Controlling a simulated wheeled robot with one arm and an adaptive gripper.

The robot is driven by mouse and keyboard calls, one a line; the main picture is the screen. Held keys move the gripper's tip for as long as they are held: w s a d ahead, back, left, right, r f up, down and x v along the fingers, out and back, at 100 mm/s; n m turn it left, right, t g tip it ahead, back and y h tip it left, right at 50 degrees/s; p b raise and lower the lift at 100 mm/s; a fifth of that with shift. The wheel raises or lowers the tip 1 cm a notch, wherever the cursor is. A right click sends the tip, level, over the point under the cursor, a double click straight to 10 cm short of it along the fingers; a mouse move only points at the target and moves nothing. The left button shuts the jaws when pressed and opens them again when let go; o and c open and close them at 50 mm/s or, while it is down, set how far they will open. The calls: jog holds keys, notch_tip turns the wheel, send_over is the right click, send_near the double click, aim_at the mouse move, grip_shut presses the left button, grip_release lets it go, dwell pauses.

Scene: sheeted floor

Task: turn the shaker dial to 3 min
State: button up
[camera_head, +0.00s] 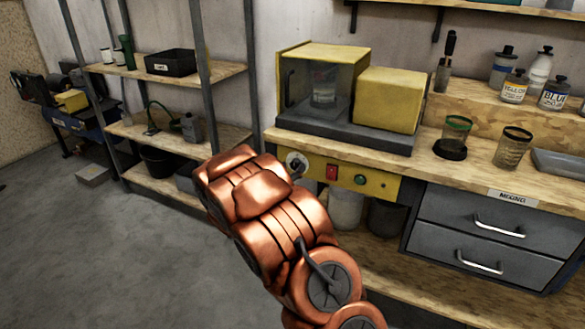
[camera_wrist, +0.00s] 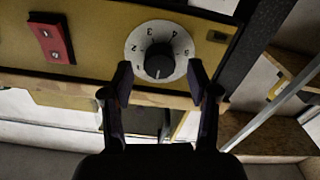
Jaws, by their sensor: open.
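The shaker dial (camera_wrist: 132,56) is a white numbered disc with a black knob (camera_wrist: 159,62) on a yellow panel. A pale mark on the knob shows toward the lower side of the picture, away from the 3 at the top. Contact with the knob cannot be told. In the head view the dial (camera_head: 293,157) is partly covered by my copper arm. The shaker (camera_head: 325,80), with a clear-fronted yellow housing, stands above it.
A red switch (camera_head: 331,172) and a green button (camera_head: 360,180) sit on the panel beside the dial; the switch also shows in the wrist view (camera_wrist: 51,38). Jars and bottles stand on the bench at right. Grey drawers (camera_head: 480,240) are below.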

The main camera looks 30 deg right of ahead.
jog(key=shift+w+d, duration=0.25)
jog(key=shift+d, duration=0.25)
grip_shut()
dwell(0.3)
